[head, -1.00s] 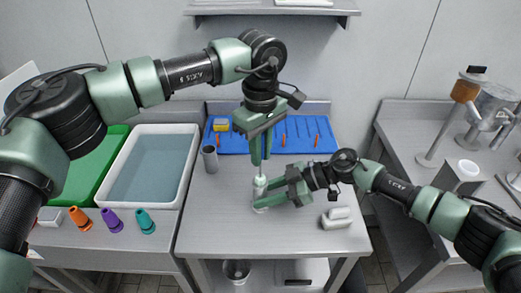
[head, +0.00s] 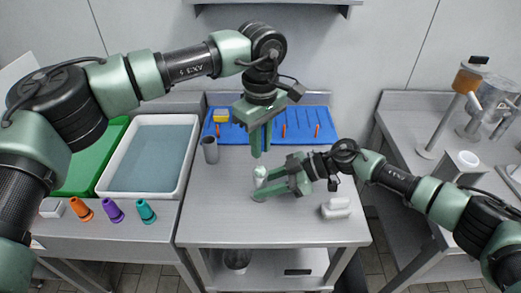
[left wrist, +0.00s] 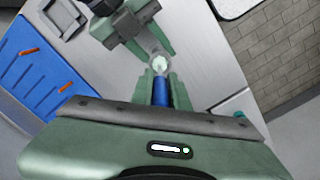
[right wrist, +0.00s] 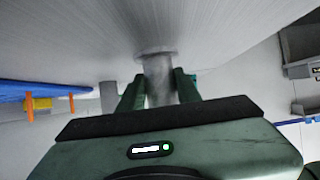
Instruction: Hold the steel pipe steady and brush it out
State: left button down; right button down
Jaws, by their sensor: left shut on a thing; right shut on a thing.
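The steel pipe (head: 260,174) stands upright on the steel table, a grey cylinder mostly hidden by my right gripper. My right gripper (head: 258,190) is shut around it from the side; the right wrist view shows the pipe (right wrist: 158,82) between the two fingers. My left gripper (head: 261,150) points down above the pipe, shut on the brush. In the left wrist view the brush's blue handle (left wrist: 160,92) lies between the fingers, and its white head (left wrist: 160,64) is lined up with the pipe's mouth. How deep the bristles sit is unclear.
A grey metal cup (head: 210,150) stands left of the pipe, a white block (head: 336,208) right. A water basin (head: 105,180) and coloured cones (head: 112,211) are at left.

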pick_arm(q)
jog(key=shift+r, duration=0.8)
jog(key=shift+f, duration=2.5)
jog(key=shift+r, duration=2.5)
jog(key=shift+r, duration=0.1)
jog(key=shift+r, duration=3.65)
pick_arm(e)
jog(key=c, duration=0.6)
grip_release()
jog(key=o, duration=0.6)
